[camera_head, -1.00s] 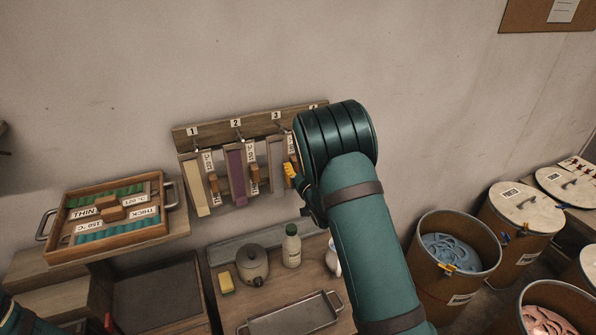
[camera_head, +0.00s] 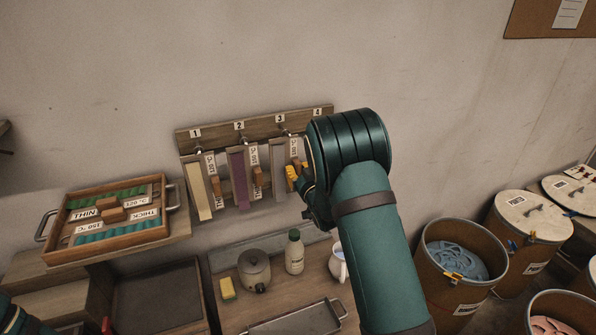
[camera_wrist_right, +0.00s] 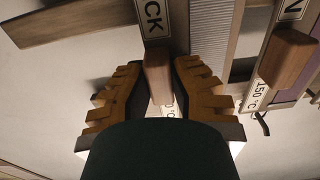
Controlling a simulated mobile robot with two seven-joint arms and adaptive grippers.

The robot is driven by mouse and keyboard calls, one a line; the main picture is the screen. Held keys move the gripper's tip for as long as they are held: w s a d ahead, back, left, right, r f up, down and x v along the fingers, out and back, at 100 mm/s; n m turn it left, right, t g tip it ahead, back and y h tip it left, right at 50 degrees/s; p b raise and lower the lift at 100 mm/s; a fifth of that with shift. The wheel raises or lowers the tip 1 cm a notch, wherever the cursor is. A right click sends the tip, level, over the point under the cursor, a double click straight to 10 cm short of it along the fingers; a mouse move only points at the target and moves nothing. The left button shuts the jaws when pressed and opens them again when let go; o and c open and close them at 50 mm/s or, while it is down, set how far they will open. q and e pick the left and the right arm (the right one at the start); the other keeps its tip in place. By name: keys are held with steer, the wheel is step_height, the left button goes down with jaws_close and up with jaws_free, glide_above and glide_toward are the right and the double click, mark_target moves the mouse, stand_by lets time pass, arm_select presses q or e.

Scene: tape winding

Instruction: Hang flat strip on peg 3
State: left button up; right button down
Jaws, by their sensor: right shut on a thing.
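A wooden rack (camera_head: 258,125) on the wall carries pegs numbered 1 to 4. A grey flat strip (camera_head: 279,181) hangs below peg 3 (camera_head: 285,132); its ribbed face also shows in the right wrist view (camera_wrist_right: 211,28). Beside it is a white-labelled tag (camera_head: 294,147) with a wooden block. My right gripper (camera_head: 294,172) is shut on this wooden block (camera_wrist_right: 157,73), just right of the grey strip. The label behind the block ends in "CK" in the right wrist view. My right wrist stands close to peg 4 and hides part of that area. My left gripper is out of view.
A cream strip (camera_head: 196,190) and a purple strip (camera_head: 238,179) hang with their tags at pegs 1 and 2. Below stand a round pot (camera_head: 254,270), a bottle (camera_head: 294,252) and a tray (camera_head: 295,320). A wooden tray (camera_head: 60,250) lies left. Barrels (camera_head: 455,255) stand right.

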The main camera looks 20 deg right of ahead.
steer(key=c, duration=0.9)
jaws_free()
steer(key=shift+c, duration=0.2)
steer(key=shift+s, duration=0.15)
steer(key=s, duration=1.1)
steer(key=shift+s+a, duration=0.3)
steer(key=shift+s, duration=0.1)
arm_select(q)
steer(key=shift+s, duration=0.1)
arm_select(e)
steer(key=shift+f, duration=0.1)
